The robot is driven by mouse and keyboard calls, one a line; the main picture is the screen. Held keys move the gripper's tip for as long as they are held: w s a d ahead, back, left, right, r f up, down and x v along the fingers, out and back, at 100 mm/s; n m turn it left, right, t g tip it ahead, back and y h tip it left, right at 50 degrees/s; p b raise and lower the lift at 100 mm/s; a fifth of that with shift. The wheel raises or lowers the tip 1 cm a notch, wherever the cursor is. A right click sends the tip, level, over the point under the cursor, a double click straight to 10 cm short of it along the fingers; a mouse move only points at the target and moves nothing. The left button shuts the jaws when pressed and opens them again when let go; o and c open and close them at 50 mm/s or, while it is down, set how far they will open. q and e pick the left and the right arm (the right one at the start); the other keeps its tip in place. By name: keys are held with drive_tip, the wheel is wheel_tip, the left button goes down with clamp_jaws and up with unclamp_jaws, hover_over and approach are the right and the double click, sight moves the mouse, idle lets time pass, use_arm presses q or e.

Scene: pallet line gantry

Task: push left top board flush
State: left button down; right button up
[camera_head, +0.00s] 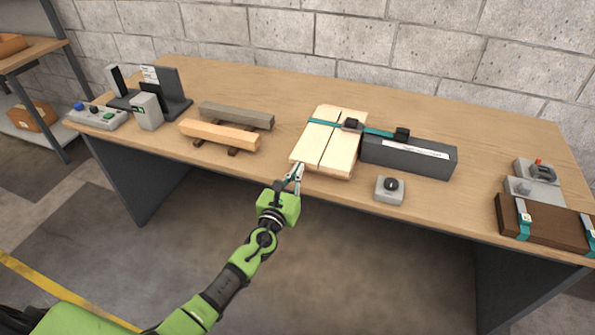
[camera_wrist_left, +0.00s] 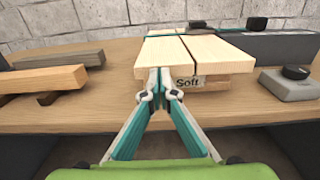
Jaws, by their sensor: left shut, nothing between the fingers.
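The left top board (camera_head: 315,143) is pale wood and lies beside the right top board (camera_head: 343,150) on a small pallet, with a narrow dark gap between them. In the left wrist view the left board (camera_wrist_left: 166,56) and the right board (camera_wrist_left: 218,54) show their near ends, and the left one's end sits slightly nearer. A teal strap (camera_head: 325,122) crosses both boards toward the back. My left gripper (camera_head: 299,170) is shut and empty at the near end of the left board; its fingertips (camera_wrist_left: 160,76) appear at or against that end, contact unclear. My right gripper is not in view.
A dark grey block (camera_head: 408,156) stands right of the pallet, with a grey knob box (camera_head: 389,190) in front. Wooden beams (camera_head: 220,134) lie to the left. A dark brown case (camera_head: 545,223) is at the right edge. Bare table lies behind the pallet.

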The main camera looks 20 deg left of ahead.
use_arm(q)
drive_tip(key=shift+w, duration=0.15)
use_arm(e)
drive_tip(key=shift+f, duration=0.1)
use_arm(q)
drive_tip(key=shift+w+d+b, duration=0.1)
drive_tip(key=shift+w+b, duration=0.45)
drive_tip(key=shift+w, duration=0.85)
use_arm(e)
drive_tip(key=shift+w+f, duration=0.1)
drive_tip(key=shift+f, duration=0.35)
use_arm(q)
drive_tip(key=shift+s, duration=0.1)
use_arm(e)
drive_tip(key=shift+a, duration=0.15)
